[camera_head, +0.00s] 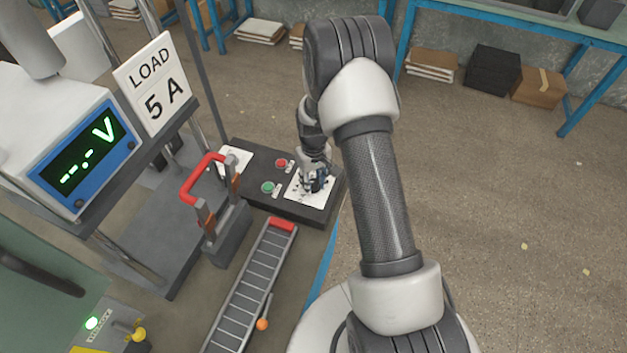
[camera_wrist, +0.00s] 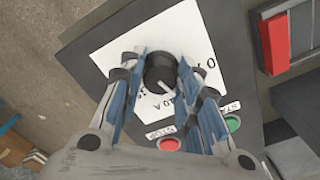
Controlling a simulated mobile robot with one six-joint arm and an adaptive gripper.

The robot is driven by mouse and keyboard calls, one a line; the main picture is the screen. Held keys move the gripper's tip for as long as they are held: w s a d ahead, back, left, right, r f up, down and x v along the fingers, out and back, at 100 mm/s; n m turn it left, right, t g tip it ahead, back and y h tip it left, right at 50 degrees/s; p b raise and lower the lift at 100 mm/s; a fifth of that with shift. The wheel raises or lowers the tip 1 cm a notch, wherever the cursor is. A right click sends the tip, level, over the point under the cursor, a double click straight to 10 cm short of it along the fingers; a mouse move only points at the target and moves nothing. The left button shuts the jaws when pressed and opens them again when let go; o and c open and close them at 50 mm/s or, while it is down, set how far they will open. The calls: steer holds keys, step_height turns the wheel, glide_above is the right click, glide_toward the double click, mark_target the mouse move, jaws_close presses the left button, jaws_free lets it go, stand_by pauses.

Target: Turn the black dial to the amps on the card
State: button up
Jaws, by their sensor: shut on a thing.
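The black dial (camera_wrist: 160,72) sits on a white scale plate (camera_wrist: 110,50) on a dark control box. It is round, with a white pointer line aimed to the lower right in the wrist view. My gripper (camera_wrist: 161,70) has its two blue-lined fingers on either side of the dial, shut on it. The card (camera_head: 152,82) reads "LOAD 5 A".
A red STOP button (camera_head: 281,163) and a green START button (camera_head: 267,187) are beside the plate. A red-handled lever (camera_head: 203,180) stands left of the box. The meter (camera_head: 85,155) shows "--.- V". A roller track (camera_head: 250,290) runs in front.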

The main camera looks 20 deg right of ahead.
mark_target(314, 182)
steer(key=shift+n, duration=0.6)
steer(key=o, duration=1.1)
steer(key=shift+c, duration=0.2)
step_height(314, 182, up, 12)
stand_by(0.3)
